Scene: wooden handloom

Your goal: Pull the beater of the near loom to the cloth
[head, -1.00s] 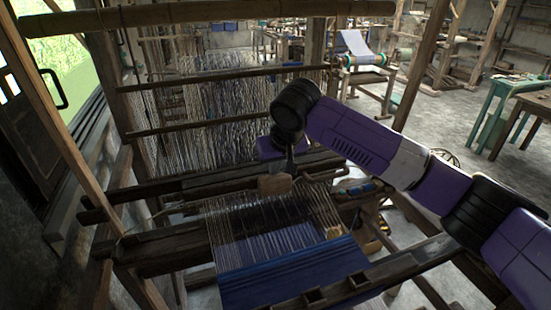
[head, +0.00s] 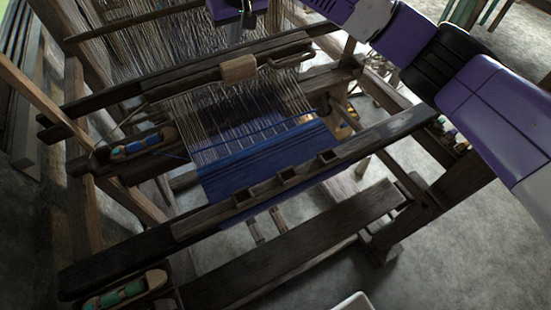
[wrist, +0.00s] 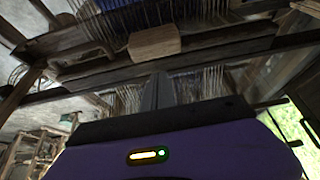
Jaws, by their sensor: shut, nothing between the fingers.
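The near loom's beater is a dark wooden beam (head: 185,82) across the warp threads, with a pale wooden block (head: 238,68) at its middle. A gap of bare warp lies between it and the blue cloth (head: 245,170). A blue thread crosses the warp near the cloth. My gripper (head: 249,22) shows at the top edge, above the block in the picture, partly cut off. In the wrist view, my gripper's fingers (wrist: 156,90) are shut and empty, pointing toward the beam, with the block (wrist: 155,42) beyond their tips. Whether they touch the beater I cannot tell.
A shuttle with blue bobbins (head: 140,145) lies at the loom's left. Another with green bobbins (head: 125,291) lies at bottom left. A dark front beam with square sockets (head: 250,190) and a bench plank (head: 300,245) stand before the cloth. Bare floor lies at lower right.

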